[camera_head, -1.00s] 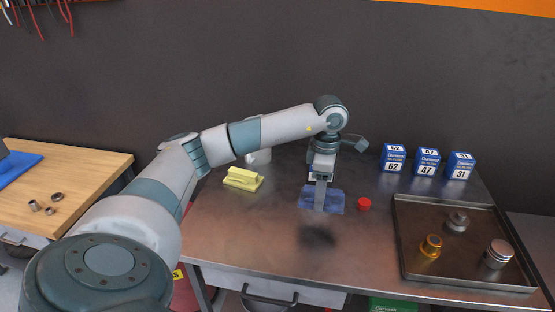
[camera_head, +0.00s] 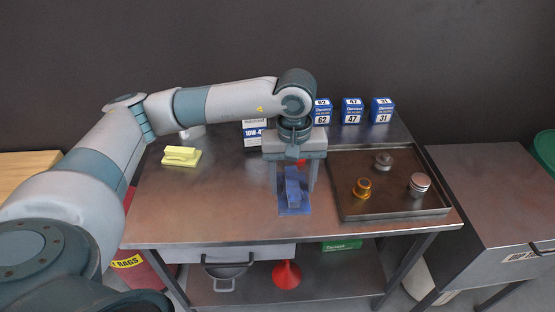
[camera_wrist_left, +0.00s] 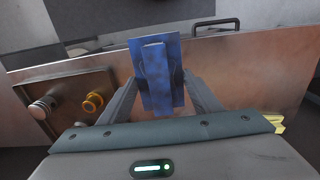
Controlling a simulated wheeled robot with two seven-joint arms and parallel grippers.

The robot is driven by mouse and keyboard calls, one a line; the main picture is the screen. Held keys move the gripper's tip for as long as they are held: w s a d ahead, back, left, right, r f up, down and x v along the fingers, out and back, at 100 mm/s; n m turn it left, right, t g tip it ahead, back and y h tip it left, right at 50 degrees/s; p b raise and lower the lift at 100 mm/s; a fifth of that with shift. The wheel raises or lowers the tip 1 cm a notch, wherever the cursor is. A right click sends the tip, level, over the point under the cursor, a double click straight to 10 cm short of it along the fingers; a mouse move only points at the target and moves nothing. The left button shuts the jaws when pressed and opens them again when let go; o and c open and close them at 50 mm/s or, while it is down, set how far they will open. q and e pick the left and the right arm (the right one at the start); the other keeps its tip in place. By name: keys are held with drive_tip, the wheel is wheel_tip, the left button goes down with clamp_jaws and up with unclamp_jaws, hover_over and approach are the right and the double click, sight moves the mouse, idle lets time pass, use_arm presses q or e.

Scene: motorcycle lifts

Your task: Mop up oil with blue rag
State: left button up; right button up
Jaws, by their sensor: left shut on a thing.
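The blue rag (camera_head: 293,198) hangs folded between the fingers of my left gripper (camera_head: 296,184), over the middle of the metal workbench (camera_head: 215,210). In the left wrist view the rag (camera_wrist_left: 157,72) is held between the two fingers (camera_wrist_left: 160,92). I cannot tell whether its lower edge touches the bench. No distinct oil patch shows on the bench now; the area behind the rag and gripper is hidden.
A metal tray (camera_head: 334,198) with several small parts lies right of the rag. Blue boxes (camera_head: 352,111) and an oil container (camera_head: 254,133) stand behind. A yellow sponge-like block (camera_head: 181,156) lies left. The front-left bench is clear.

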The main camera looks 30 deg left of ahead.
sight(296, 200)
use_arm(q)
drive_tip(key=s+d+m, duration=0.1)
drive_tip(key=m, duration=0.1)
drive_tip(key=s+d+r+m+p, duration=0.1)
drive_tip(key=s+m, duration=0.1)
drive_tip(key=s+d+r+m, duration=0.1)
drive_tip(key=shift+s+d+r+m, duration=0.2)
drive_tip(key=shift+d+m, duration=0.05)
drive_tip(key=shift+m, duration=0.15)
drive_tip(key=shift+s+d+m, duration=0.25)
drive_tip(key=shift+s+m, duration=0.2)
drive_tip(key=shift+m, duration=0.15)
drive_tip(key=shift+d, duration=0.1)
